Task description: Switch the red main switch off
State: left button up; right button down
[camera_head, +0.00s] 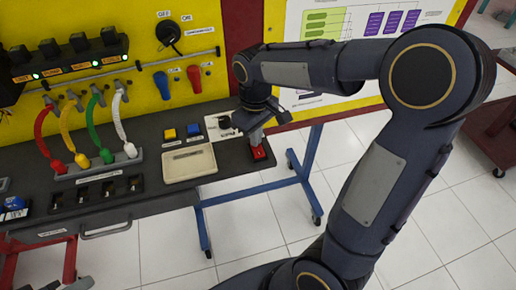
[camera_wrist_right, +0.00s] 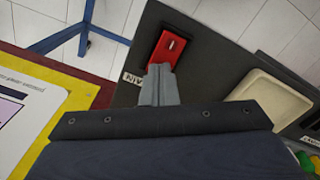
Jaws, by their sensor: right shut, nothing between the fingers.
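The red main switch (camera_head: 258,153) sits near the right end of the dark bench top, on a dark base. In the right wrist view the red switch (camera_wrist_right: 169,50) lies just beyond my fingertips, with a partly covered label beside it. My right gripper (camera_head: 254,138) is shut and empty, pointing down at the switch. In the wrist view its closed fingers (camera_wrist_right: 160,75) reach the near end of the red switch; I cannot tell if they touch it. My left gripper is not in view.
A beige tray (camera_head: 190,164) lies left of the switch. Yellow (camera_head: 170,134) and blue (camera_head: 194,130) buttons and a black knob (camera_head: 224,122) stand behind it. Coloured cables (camera_head: 80,135) are further left. The yellow panel (camera_head: 150,75) rises behind the bench.

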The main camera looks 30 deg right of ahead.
jog(key=shift+f, duration=0.2)
jog(key=shift+r, duration=0.15)
jog(key=shift+r+p, duration=3.1)
jog(key=shift+r, duration=0.3)
